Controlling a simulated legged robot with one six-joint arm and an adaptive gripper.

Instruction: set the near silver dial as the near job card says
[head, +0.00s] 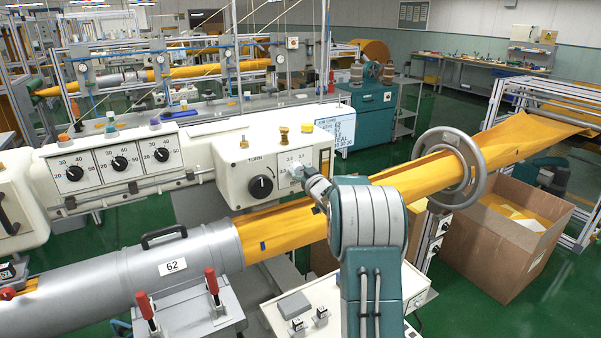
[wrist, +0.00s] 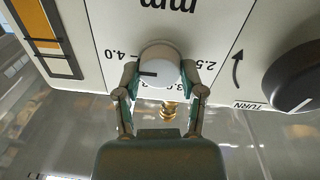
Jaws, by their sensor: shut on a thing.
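The near silver dial (wrist: 160,58) is round and pale, set in a cream panel, with a dark pointer mark at its left in the wrist view. The mark points left, toward the printed 4.0 side; 2.5 is at the right, and a number between them is partly hidden. My gripper (wrist: 160,88) is shut on the dial, one finger on each side. In the head view my gripper (head: 304,178) reaches the panel and largely hides the dial. The near job card (head: 336,128) is at the panel's right end; a 62 and TEAL are legible, the rest too small.
A black TURN knob (wrist: 302,76) sits beside the dial. A small brass knob (wrist: 170,111) shows behind the fingers. Three black dials (head: 119,163) are further left on the machine. Yellow felt (head: 285,232) runs below the panel into the grey tube (head: 130,278); a handwheel (head: 449,168) stands right.

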